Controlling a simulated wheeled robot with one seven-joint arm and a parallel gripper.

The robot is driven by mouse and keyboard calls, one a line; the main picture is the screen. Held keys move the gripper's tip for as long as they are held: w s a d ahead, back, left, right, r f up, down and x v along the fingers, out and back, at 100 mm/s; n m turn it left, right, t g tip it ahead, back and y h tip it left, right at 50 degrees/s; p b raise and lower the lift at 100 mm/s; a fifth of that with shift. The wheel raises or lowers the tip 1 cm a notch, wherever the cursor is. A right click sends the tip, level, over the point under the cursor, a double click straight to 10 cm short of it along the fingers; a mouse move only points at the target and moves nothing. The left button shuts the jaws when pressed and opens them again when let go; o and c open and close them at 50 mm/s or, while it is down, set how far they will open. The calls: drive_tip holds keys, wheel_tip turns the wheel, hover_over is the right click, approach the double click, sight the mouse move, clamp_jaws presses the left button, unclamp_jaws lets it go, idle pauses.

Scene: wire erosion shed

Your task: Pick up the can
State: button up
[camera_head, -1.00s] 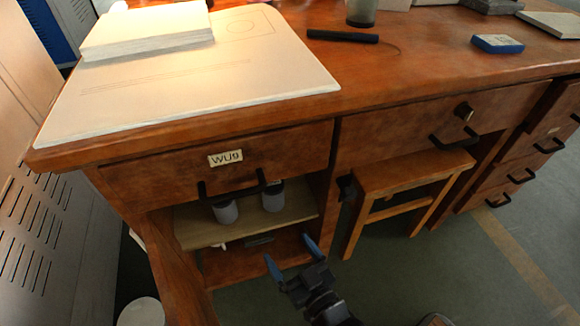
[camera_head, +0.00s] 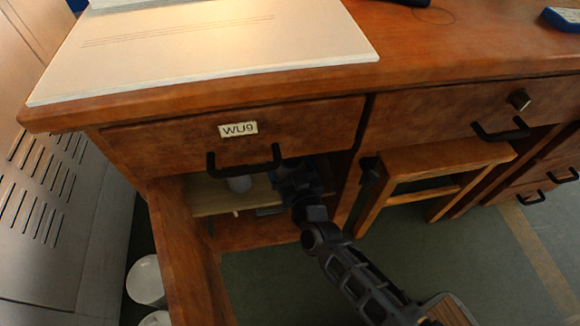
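In the head view, one grey can (camera_head: 239,184) shows on the light wooden shelf (camera_head: 215,199) inside the open desk compartment, below the drawer marked WU9. A second can stood to its right earlier; my gripper and wrist now cover that spot. My gripper (camera_head: 284,172) reaches into the compartment at shelf height, to the right of the visible can. Its fingertips are hidden behind the drawer handle and the wrist, so I cannot tell whether it is open, shut or touching a can.
The drawer (camera_head: 240,137) and its black handle (camera_head: 243,163) hang just above my gripper. The open cabinet door (camera_head: 188,255) stands at the left. A wooden stool (camera_head: 440,180) is close on the right. White round containers (camera_head: 147,281) stand on the floor at left.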

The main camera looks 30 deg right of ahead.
drive_tip(key=shift+w+d, duration=0.1)
drive_tip(key=shift+w, duration=0.55)
drive_tip(key=c, duration=1.2)
wheel_tip(320, 180, up, 10)
drive_tip(key=p, duration=0.7)
